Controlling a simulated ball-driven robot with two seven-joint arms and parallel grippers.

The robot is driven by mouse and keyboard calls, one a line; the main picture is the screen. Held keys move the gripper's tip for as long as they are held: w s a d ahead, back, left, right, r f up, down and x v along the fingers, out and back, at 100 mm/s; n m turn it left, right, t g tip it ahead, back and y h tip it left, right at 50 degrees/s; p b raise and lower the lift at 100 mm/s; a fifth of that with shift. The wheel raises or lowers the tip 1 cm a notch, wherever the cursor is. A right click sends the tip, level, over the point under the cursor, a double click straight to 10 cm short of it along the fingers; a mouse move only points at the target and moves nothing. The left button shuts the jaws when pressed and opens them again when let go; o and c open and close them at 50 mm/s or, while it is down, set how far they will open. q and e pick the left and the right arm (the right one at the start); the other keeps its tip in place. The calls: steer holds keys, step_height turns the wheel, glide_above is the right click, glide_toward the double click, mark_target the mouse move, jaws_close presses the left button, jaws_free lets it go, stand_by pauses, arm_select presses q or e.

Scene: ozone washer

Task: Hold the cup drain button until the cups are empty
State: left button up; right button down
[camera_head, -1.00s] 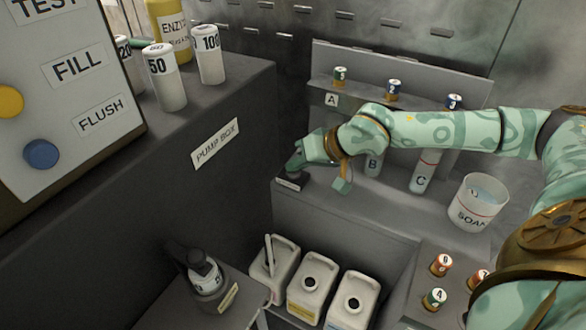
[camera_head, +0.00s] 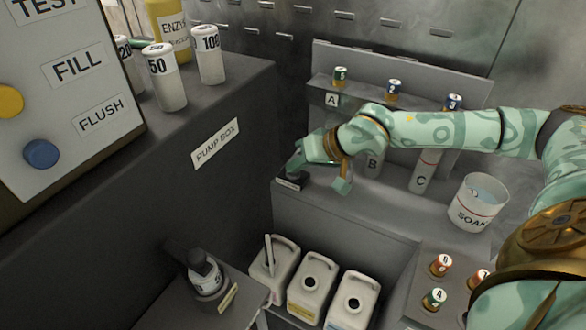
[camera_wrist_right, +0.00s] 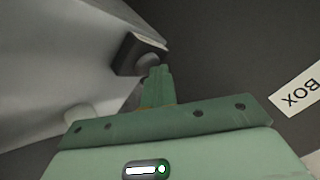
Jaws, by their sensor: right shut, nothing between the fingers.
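The drain button is a grey round cap (camera_wrist_right: 148,62) on a small dark block (camera_head: 290,182) at the left end of the grey bench. My right gripper (camera_head: 298,163) is shut and empty, its fingertips at the block. In the right wrist view the fingertips (camera_wrist_right: 157,72) overlap the button's edge; I cannot tell whether it is pressed down. Cup A is hidden behind my arm. I cannot tell the cups' liquid level. My left gripper is out of view.
The pump box (camera_head: 240,190) rises left of the bench. A SOAK beaker (camera_head: 478,205) with liquid stands at the right. Several white jugs (camera_head: 313,292) are below the bench. A control panel with FILL and FLUSH labels (camera_head: 70,90) is at the far left.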

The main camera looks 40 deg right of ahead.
mark_target(298, 173)
steer(key=shift+f, duration=0.2)
stand_by(0.5)
steer(key=shift+w+d+r+p, duration=0.1)
steer(key=shift+r+p, duration=0.15)
steer(key=shift+r, duration=0.25)
steer(key=shift+w+d+r+p, duration=0.1)
steer(key=shift+r+p, duration=0.15)
steer(key=shift+r, duration=0.25)
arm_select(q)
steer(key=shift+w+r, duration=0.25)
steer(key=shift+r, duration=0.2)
arm_select(e)
steer(key=shift+r+p, duration=1.4)
steer(key=shift+r, duration=1.25)
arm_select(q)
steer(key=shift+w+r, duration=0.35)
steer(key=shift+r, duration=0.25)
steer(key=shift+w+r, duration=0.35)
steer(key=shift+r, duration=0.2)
arm_select(e)
steer(key=shift+f, duration=0.1)
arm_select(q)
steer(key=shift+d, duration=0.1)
